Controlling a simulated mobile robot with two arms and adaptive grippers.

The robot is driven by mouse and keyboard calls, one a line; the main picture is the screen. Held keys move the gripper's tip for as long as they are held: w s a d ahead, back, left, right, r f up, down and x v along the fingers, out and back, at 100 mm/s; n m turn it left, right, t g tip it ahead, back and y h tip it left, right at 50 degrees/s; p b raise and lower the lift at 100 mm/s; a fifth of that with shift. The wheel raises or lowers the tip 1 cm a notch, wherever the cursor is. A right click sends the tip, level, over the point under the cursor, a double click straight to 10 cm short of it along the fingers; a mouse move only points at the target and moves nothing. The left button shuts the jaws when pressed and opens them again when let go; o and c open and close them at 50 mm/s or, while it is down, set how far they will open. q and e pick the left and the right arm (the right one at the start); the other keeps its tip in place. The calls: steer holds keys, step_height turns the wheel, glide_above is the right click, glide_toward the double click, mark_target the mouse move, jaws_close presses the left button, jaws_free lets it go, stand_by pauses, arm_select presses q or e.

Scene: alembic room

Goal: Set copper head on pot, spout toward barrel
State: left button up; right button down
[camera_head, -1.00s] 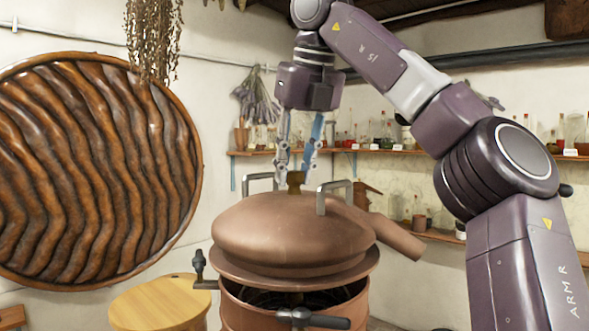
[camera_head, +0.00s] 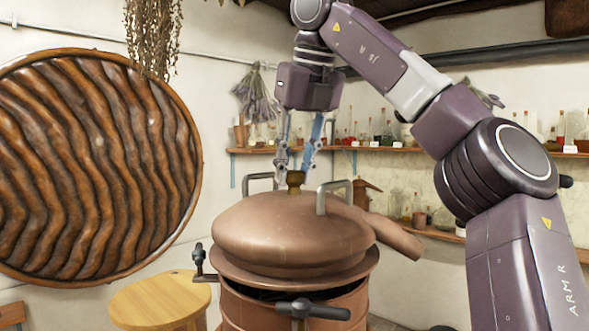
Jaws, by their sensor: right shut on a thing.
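The copper head (camera_head: 290,236) is a wide dome with a flared rim, and its spout (camera_head: 398,238) points to the right and slightly toward me. It hangs level just above the copper pot (camera_head: 262,312), with a dark gap between rim and pot. My right gripper (camera_head: 296,178) comes down from above and is shut on the brown knob on top of the head. The pot has a clamp with a dark handle at its front and another at its left. My left gripper is not in view. I cannot make out the barrel with certainty.
A round wooden stool or barrel top (camera_head: 160,298) stands left of the pot. A big ribbed wooden disc (camera_head: 95,170) hangs on the left wall. Shelves with bottles (camera_head: 400,146) line the back right wall. Dried herbs (camera_head: 152,35) hang at upper left.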

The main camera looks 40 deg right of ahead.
steer(key=shift+f, duration=0.1)
steer(key=shift+f+b, duration=0.4)
steer(key=shift+b, duration=0.1)
steer(key=shift+f+b, duration=0.45)
steer(key=shift+f, duration=0.35)
stand_by(1.7)
steer(key=c, duration=1.5)
jaws_free()
steer(key=shift+s+a, duration=0.15)
steer(key=shift+f, duration=0.15)
steer(key=shift+s+r, duration=0.1)
steer(key=shift+r, duration=0.55)
steer(key=shift+v, duration=3.25)
steer(key=shift+s, duration=0.1)
